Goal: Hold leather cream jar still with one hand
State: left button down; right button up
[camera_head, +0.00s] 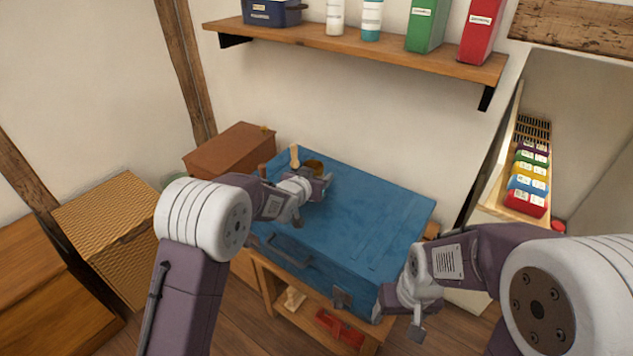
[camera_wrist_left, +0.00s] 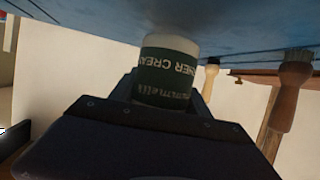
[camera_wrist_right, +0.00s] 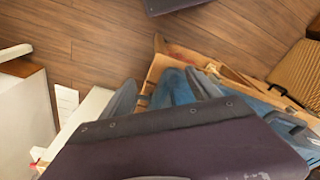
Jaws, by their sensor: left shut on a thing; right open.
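The leather cream jar (camera_wrist_left: 166,72), dark green with white lettering and a pale end, shows in the left wrist view against the blue surface. My left gripper (camera_head: 318,182) is shut on it over the far part of the blue trunk (camera_head: 375,220). In the head view a brown round top (camera_head: 313,166) shows beside this gripper; I cannot tell surely if it is the jar's. My right gripper (camera_head: 398,320) is open and empty near the trunk's front right corner. Its two fingers also show apart in the right wrist view (camera_wrist_right: 158,92).
A wooden-handled brush (camera_head: 294,157) stands near the left gripper. A brown box (camera_head: 230,150) is behind left, and a wicker box (camera_head: 108,220) at left. A wall shelf (camera_head: 350,41) hangs above. Much of the trunk top is bare.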

pick_arm(q)
jog(key=s+d+r+p, duration=0.3)
jog(key=s+d+r, duration=0.3)
jog(key=d+r, duration=0.2)
jog(key=shift+s+d, duration=0.3)
jog(key=shift+d, duration=0.55)
jog(key=c, duration=1.5)
grip_release()
grip_shut()
jog(key=shift+a, duration=0.1)
jog(key=s+a+f+m+h, duration=0.1)
jog(key=a+f, duration=0.2)
jog(key=a, duration=0.1)
jog(key=s+a+f+m+g+h, duration=0.1)
jog(key=s+a+f, duration=0.1)
jog(key=a, duration=0.3)
jog(key=s+a+f+m+h, duration=0.1)
jog(key=s+a+f, duration=0.1)
jog(key=a+f, duration=0.2)
jog(key=shift+s+a+g+h, duration=0.1)
jog(key=shift+a+g+h, duration=0.25)
jog(key=shift+a, duration=0.35)
